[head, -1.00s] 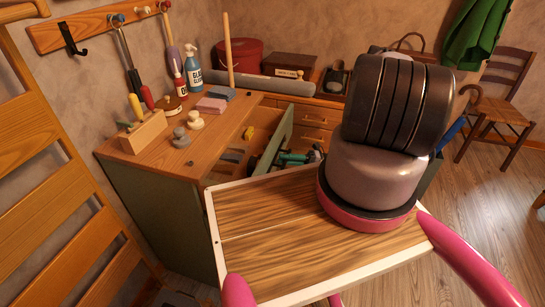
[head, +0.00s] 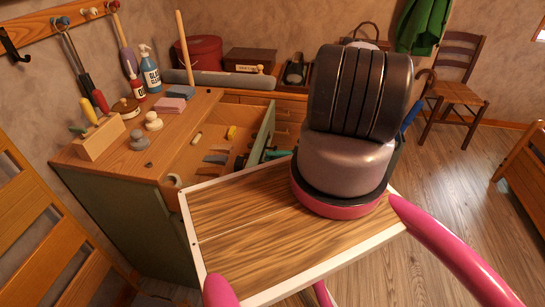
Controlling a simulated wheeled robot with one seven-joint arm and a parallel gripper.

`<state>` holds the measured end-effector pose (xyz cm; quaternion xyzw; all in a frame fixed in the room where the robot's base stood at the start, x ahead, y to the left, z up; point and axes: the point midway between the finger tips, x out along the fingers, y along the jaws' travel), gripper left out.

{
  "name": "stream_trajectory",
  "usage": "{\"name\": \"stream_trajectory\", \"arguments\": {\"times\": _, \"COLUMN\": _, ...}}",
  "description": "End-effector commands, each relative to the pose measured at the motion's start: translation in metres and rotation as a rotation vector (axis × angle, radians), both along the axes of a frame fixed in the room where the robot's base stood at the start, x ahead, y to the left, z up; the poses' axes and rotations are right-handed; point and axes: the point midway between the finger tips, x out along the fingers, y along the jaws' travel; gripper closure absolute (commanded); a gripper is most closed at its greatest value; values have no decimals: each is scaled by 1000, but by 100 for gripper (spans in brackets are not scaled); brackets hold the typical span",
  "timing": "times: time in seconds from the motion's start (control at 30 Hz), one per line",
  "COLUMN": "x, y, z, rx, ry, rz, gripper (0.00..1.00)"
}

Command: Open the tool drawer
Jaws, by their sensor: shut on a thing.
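The tool drawer (head: 262,140) is pulled well out of the green cabinet with the wooden top. Its green front panel faces right, and several small tools, one with a yellow handle (head: 231,132), lie on its wooden floor. My gripper (head: 269,155) is at the outer side of the drawer front, largely hidden behind my own arm and body. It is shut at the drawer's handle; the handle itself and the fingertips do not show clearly.
The cabinet top (head: 135,150) holds a tool block (head: 100,138), a blue spray bottle (head: 151,70) and sponges. More wooden drawers (head: 287,120) stand behind the open one. A chair (head: 456,85) stands far right; wooden floor is free on the right.

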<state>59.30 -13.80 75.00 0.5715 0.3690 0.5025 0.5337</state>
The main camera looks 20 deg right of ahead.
Motion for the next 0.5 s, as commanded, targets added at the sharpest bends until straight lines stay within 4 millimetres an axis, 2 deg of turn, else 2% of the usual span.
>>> {"name": "stream_trajectory", "arguments": {"times": 0.03, "x": -1, "y": 0, "z": -1, "rx": -3, "ry": 0, "rz": 1, "gripper": 79}}
{"name": "stream_trajectory", "arguments": {"times": 0.1, "x": -1, "y": 0, "z": -1, "rx": -3, "ry": 0, "rz": 1, "gripper": 53}}
{"name": "stream_trajectory", "arguments": {"times": 0.5, "x": -1, "y": -5, "z": -1, "rx": -1, "ry": -1, "rz": -1, "gripper": 53}}
